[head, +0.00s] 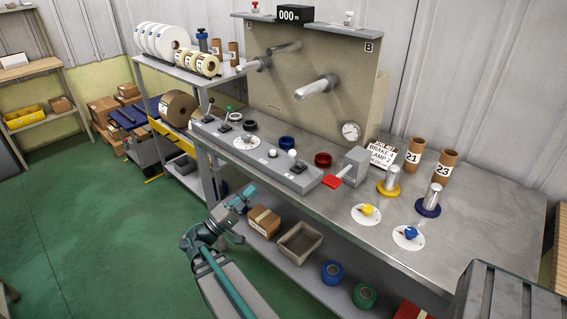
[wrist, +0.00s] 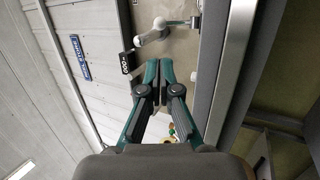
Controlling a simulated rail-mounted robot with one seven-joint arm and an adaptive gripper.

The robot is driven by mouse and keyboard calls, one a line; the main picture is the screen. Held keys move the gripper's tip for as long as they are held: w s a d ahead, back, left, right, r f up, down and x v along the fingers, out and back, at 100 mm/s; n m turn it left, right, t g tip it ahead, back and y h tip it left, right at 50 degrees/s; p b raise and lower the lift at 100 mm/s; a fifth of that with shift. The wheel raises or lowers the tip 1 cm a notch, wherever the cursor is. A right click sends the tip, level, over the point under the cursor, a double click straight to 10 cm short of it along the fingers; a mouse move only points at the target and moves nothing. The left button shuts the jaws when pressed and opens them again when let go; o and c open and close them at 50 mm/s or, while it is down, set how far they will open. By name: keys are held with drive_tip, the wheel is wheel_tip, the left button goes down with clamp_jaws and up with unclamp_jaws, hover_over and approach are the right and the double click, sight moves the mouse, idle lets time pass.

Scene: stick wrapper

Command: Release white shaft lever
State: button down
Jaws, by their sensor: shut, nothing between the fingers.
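A long grey control strip (head: 257,158) runs along the bench front. A small white knob (head: 292,153) stands near its right part; I cannot tell surely whether this is the white shaft lever.
A red-handled lever block (head: 350,165) stands right of the strip. Yellow and blue spool bases, brown tubes and a sign (head: 382,152) stand farther right. A cardboard box (head: 263,221) and grey bin (head: 299,242) sit on the lower shelf near my gripper. Open green floor lies left.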

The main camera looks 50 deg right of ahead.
drive_tip(key=p, duration=0.4)
approach(296, 158)
drive_tip(key=d+r, duration=0.4)
drive_tip(key=r, duration=0.1)
drive_tip(key=shift+s, duration=0.45)
